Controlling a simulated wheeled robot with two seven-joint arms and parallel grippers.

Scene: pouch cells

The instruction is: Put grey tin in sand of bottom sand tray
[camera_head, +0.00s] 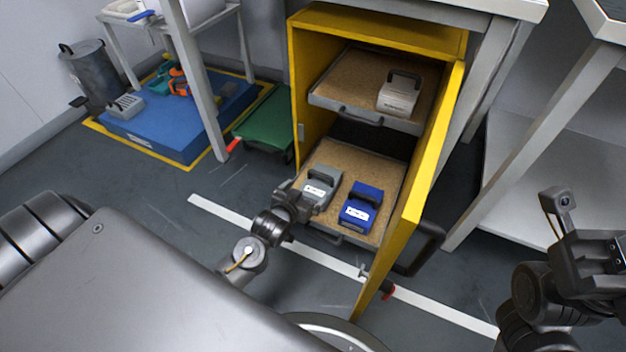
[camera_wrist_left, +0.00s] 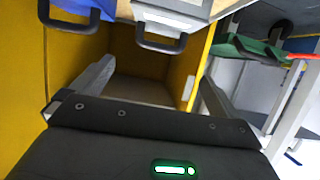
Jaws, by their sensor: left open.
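The grey tin (camera_head: 319,190), with a handle and a white label, stands on the sand of the bottom sand tray (camera_head: 375,160), in its left front part. In the left wrist view the grey tin (camera_wrist_left: 175,14) shows at the top with a dark handle loop. My left gripper (camera_head: 292,190) is at the tray's front left, close beside the grey tin. In the wrist view its fingers (camera_wrist_left: 155,88) are wide apart with nothing between them; contact with the tin is unclear. My right gripper (camera_head: 604,255) is at the right edge, its fingertips not clearly shown.
A blue tin (camera_head: 358,208) stands right of the grey one in the same tray. A pale tin (camera_head: 400,94) sits on the upper sand tray (camera_head: 345,75). The yellow cabinet's door (camera_head: 425,165) stands open on the right. A green tray (camera_head: 268,122) and a blue platform (camera_head: 180,122) lie left.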

